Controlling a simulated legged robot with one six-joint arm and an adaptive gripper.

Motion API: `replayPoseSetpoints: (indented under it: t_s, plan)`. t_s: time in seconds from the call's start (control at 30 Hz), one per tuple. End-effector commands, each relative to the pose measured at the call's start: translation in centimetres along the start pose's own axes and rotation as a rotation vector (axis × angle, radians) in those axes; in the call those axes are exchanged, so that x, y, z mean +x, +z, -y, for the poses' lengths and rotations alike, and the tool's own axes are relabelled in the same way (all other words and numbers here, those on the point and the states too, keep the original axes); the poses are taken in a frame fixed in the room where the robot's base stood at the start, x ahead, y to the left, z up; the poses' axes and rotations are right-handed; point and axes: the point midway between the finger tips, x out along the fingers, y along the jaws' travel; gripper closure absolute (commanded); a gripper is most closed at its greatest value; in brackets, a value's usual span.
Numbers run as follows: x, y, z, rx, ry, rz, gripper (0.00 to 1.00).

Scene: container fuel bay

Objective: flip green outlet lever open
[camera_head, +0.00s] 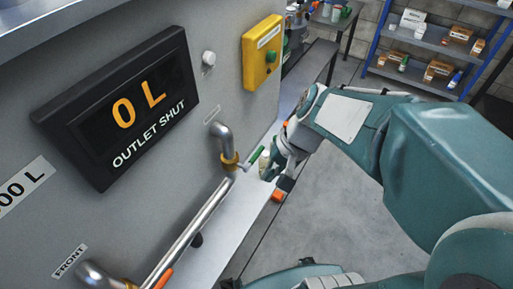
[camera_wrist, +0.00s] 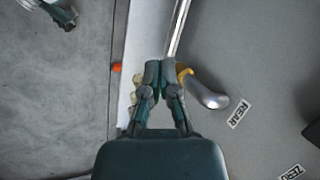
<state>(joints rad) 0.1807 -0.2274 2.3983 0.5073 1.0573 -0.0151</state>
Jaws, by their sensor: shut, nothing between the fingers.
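The green outlet lever (camera_head: 256,155) is a short green bar at the bent rear end of the metal pipe, just right of its yellow collar (camera_head: 230,160). My gripper (camera_head: 268,170) is beside it on the right, close to it; I cannot tell whether they touch. In the wrist view my gripper (camera_wrist: 161,68) has its fingertips together and empty, over the pipe next to the yellow collar (camera_wrist: 185,73). The lever is not clearly visible there, hidden by the fingers. The black display (camera_head: 125,105) on the tank reads "0 L OUTLET SHUT".
A straight metal pipe (camera_head: 190,232) runs along the grey tank wall. A yellow box with a green button (camera_head: 262,52) and a white knob (camera_head: 208,58) are above. Shelves (camera_head: 430,45) stand at the back. The floor (camera_head: 345,200) on the right is clear.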

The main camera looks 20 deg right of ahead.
Motion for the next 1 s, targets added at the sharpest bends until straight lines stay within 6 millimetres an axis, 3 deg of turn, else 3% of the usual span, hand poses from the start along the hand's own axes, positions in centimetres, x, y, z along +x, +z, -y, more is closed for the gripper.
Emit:
replayPoseSetpoints:
  t_s: [0.57,1.0]
  plan:
    - [6.5,-6.7,-0.1,0.551,-0.374,0.338,1.0]
    - [11.6,-13.4,-3.3,0.987,-0.703,0.484,1.0]
